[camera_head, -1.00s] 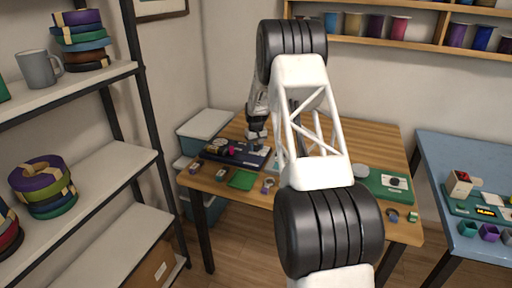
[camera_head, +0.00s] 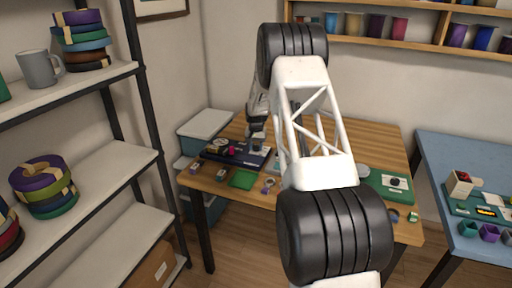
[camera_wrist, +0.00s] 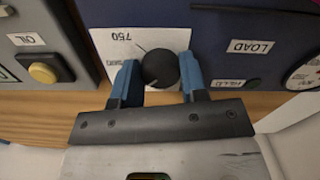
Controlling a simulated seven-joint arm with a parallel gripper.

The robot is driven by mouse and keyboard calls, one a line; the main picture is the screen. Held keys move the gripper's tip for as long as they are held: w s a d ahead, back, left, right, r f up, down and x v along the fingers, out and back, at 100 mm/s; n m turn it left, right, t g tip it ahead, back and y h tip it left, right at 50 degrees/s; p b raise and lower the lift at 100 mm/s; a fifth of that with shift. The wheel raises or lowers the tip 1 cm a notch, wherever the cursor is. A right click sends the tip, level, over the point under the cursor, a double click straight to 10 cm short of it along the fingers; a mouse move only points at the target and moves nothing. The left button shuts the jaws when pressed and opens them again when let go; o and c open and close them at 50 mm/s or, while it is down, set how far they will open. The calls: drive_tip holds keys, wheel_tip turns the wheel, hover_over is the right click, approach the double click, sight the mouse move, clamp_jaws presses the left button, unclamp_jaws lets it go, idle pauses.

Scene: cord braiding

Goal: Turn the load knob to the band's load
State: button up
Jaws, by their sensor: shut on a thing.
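In the wrist view a round black knob (camera_wrist: 160,69) stands on a white scale plate (camera_wrist: 108,44) marked 750, with a pointer line beside it. My gripper (camera_wrist: 157,85) has its two blue fingers on either side of this knob and is shut on it. The LOAD label (camera_wrist: 250,47) is upside down on the dark blue panel (camera_wrist: 212,42), right of the knob. In the head view my gripper (camera_head: 257,143) is low over the dark panel (camera_head: 262,158) on the wooden table. The knob is hidden there.
A dial gauge (camera_wrist: 306,75) and a HELD label (camera_wrist: 238,83) lie right of the knob. A grey unit with a yellow button (camera_wrist: 42,73) and OIL label is at left. A green mat (camera_head: 242,180) lies in front of the panel. A green board (camera_head: 385,186) lies at right.

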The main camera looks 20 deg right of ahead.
sight(256, 147)
drive_tip(key=o, duration=0.9)
drive_tip(key=shift+r, duration=0.1)
drive_tip(key=shift+r, duration=3.85)
drive_tip(key=shift+r, duration=0.15)
wheel_tip(256, 147, up, 7)
drive_tip(key=shift+f, duration=0.15)
